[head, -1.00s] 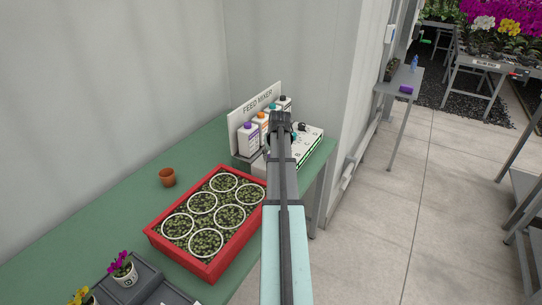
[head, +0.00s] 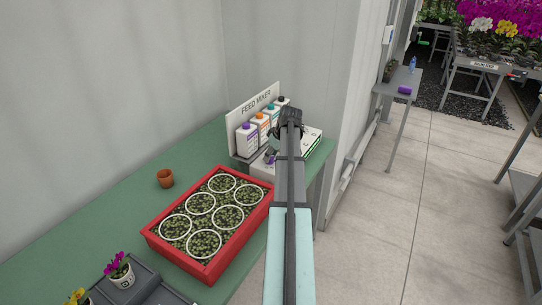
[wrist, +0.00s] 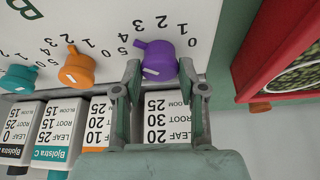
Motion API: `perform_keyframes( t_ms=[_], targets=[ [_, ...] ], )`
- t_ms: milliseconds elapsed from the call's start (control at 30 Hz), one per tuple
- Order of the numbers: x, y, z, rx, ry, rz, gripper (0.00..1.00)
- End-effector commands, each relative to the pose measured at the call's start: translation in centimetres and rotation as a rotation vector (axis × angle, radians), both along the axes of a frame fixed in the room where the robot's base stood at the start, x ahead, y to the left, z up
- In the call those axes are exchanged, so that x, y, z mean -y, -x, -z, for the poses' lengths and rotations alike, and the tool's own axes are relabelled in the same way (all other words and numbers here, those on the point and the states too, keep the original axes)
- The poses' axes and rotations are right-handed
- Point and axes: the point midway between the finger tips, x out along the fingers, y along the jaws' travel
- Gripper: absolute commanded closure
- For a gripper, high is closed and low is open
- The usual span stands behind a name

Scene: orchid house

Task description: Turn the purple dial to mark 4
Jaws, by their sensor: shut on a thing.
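The purple dial (wrist: 163,62) is on the white panel in the wrist view, with marks 0 to 5 around it. Its nose points up and left in the picture, close to the 4. My gripper (wrist: 160,66) has one finger on each side of the dial and is shut on it. In the head view my gripper (head: 277,141) is at the feed mixer (head: 262,170), where my own arm hides part of the panel.
An orange dial (wrist: 77,66) and a teal dial (wrist: 18,78) sit left of the purple one. Labelled bottles (wrist: 164,118) stand close by the fingers.

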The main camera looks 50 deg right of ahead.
Motion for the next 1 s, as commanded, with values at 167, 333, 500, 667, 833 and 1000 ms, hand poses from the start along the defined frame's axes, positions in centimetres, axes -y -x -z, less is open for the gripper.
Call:
perform_keyframes(
  t_ms=[167, 333, 500, 667, 833, 1000],
  targets=[
    [-0.1, 0.1, 0.2, -0.004, -0.002, -0.005, 0.94],
    [-0.1, 0.1, 0.2, -0.004, -0.003, -0.004, 0.94],
    [-0.1, 0.1, 0.2, -0.003, -0.002, -0.003, 0.35],
    [-0.1, 0.1, 0.1, -0.002, -0.001, -0.003, 0.35],
    [0.0, 0.1, -0.2, -0.001, 0.000, -0.002, 0.35],
    [0.0, 0.8, -1.8, 0.000, 0.001, -0.002, 0.35]
  ],
)
